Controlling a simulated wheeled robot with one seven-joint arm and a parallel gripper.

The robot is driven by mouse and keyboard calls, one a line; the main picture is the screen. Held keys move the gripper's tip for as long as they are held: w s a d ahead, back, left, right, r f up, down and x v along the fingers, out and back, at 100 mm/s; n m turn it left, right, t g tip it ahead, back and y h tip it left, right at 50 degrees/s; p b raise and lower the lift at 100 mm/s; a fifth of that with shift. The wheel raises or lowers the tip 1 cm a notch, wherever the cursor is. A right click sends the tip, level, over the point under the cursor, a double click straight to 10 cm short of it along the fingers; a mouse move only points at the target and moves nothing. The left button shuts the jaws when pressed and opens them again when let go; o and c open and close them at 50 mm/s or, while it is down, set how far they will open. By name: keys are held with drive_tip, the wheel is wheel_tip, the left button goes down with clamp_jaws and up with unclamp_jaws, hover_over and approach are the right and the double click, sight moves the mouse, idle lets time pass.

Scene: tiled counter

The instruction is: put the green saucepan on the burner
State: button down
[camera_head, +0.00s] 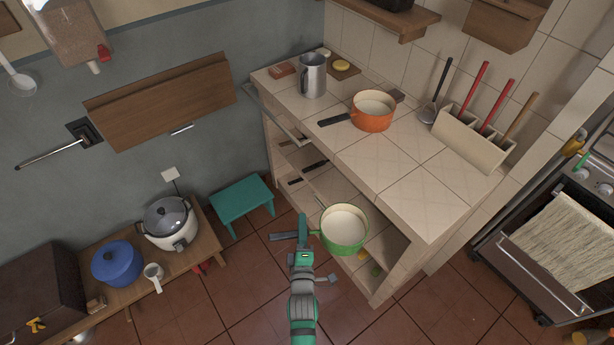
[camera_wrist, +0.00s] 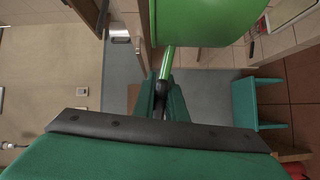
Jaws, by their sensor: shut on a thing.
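The green saucepan (camera_head: 344,230) has a pale inside and looks empty in the head view. It is held in front of the open shelves of the tiled counter. My gripper (camera_head: 305,232) is shut on its handle, to the left of the pan. In the wrist view the green pan (camera_wrist: 205,22) fills the top middle, and its green handle runs down into my gripper (camera_wrist: 163,95). The burner itself cannot be made out; a stove (camera_head: 590,180) with knobs shows in part at the right edge of the head view.
The tiled counter (camera_head: 410,190) bears an orange saucepan (camera_head: 372,112), a metal mug (camera_head: 312,76) and a utensil holder (camera_head: 470,140). A cloth (camera_head: 555,240) hangs on the stove front. A teal stool (camera_head: 240,200) and a low wooden bench (camera_head: 206,262) stand left. Floor between is clear.

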drive_tip(key=w+a+r, duration=0.3)
drive_tip(key=r, duration=0.8)
drive_tip(key=w+a+r+n+y, duration=0.1)
drive_tip(key=w+a+r, duration=0.2)
drive_tip(key=r, duration=0.9)
drive_tip(key=w+a+r+y, duration=0.1)
drive_tip(key=w+a+r, duration=0.2)
drive_tip(key=r, duration=0.9)
drive_tip(key=shift+w+r+n, duration=0.25)
drive_tip(key=shift+n, duration=0.05)
drive_tip(key=shift+a, duration=0.1)
